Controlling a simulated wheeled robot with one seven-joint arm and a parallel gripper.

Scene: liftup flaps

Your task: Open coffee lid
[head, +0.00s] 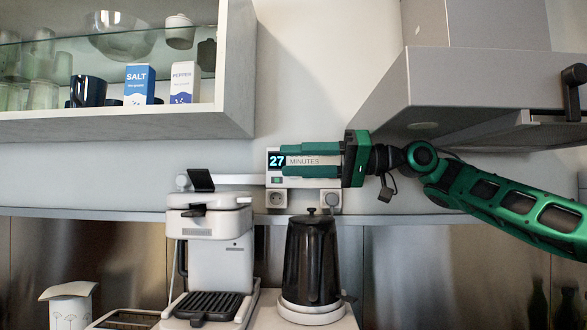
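A white coffee machine (221,262) stands on the counter left of centre, with a black drip grate at its front. Its lid (208,200) forms the flat top and looks closed, with a dark tab at the front edge. My green gripper (283,159) is up and to the right of the lid, apart from it. Its two fingers point left, one above the other, with a gap between them. The gripper is open and empty. A timer display (276,161) on the wall shows behind the gap.
A dark kettle (312,258) stands on a white base right of the machine, below my gripper. An open shelf (125,122) with dishes and boxes hangs upper left. A range hood (470,90) is above my arm. A white container (70,305) is lower left.

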